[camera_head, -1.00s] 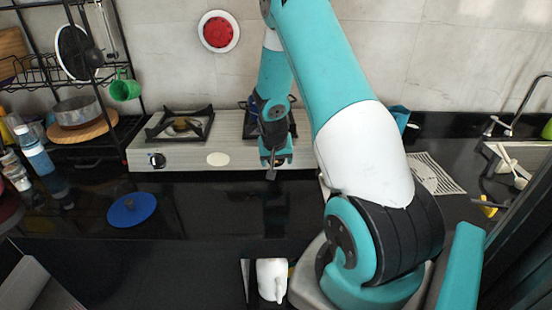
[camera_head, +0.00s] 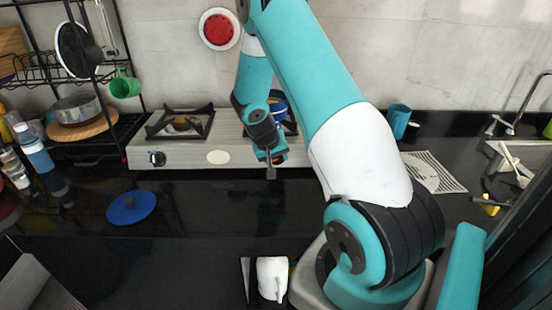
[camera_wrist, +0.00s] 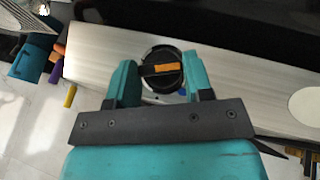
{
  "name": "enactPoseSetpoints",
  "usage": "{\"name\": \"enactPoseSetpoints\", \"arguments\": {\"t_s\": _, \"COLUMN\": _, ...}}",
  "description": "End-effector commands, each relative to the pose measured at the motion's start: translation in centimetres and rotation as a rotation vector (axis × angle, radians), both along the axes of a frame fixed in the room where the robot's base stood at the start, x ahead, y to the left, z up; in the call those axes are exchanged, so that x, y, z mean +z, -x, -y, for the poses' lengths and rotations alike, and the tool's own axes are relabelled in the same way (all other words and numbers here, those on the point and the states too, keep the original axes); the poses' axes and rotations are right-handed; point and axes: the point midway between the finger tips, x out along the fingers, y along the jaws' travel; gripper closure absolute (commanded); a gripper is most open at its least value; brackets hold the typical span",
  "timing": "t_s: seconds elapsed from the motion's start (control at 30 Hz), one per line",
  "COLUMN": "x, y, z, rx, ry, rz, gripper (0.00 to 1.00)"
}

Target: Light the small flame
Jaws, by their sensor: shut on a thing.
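The two-burner gas stove (camera_head: 219,128) stands against the back wall. Its left burner (camera_head: 181,123) is bare, and no flame shows on it. The left knob (camera_head: 157,159) is free. My gripper (camera_head: 272,165) is at the right end of the stove front and covers the right knob in the head view. In the wrist view, my gripper (camera_wrist: 160,78) is shut on a round black knob (camera_wrist: 162,72) with an orange mark, one finger on each side. The right burner is mostly hidden by my arm.
A blue pot (camera_head: 278,104) is partly visible at the right burner. A blue lid (camera_head: 131,208) and a white mug (camera_head: 271,278) are on the dark counter. A teal cup (camera_head: 398,120) stands to the right. The counter before the stove is mostly clear.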

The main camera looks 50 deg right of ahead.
Motion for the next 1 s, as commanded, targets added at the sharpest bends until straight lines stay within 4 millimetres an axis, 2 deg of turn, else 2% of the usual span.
{"name": "enactPoseSetpoints", "arguments": {"t_s": 0.13, "x": 0.0, "y": 0.1, "z": 0.1, "rx": -0.002, "ry": 0.001, "rz": 0.0, "gripper": 0.77}}
{"name": "enactPoseSetpoints", "arguments": {"t_s": 0.17, "x": 0.0, "y": 0.1, "z": 0.1, "rx": -0.002, "ry": 0.001, "rz": 0.0, "gripper": 0.51}}
{"name": "enactPoseSetpoints", "arguments": {"t_s": 0.27, "x": 0.0, "y": 0.1, "z": 0.1, "rx": -0.002, "ry": -0.001, "rz": 0.0, "gripper": 0.28}}
{"name": "enactPoseSetpoints", "arguments": {"t_s": 0.53, "x": 0.1, "y": 0.0, "z": 0.0, "rx": -0.001, "ry": -0.001, "rz": 0.001, "gripper": 0.28}}
{"name": "enactPoseSetpoints", "arguments": {"t_s": 0.67, "x": 0.8, "y": 0.0, "z": -0.4, "rx": -0.001, "ry": -0.001, "rz": 0.003, "gripper": 0.28}}
{"name": "enactPoseSetpoints", "arguments": {"t_s": 0.77, "x": 2.2, "y": 0.1, "z": -1.1, "rx": 0.001, "ry": 0.0, "rz": 0.005, "gripper": 0.28}}
{"name": "enactPoseSetpoints", "arguments": {"t_s": 1.0, "x": 7.5, "y": 0.5, "z": -4.0, "rx": 0.002, "ry": 0.001, "rz": 0.008, "gripper": 0.28}}
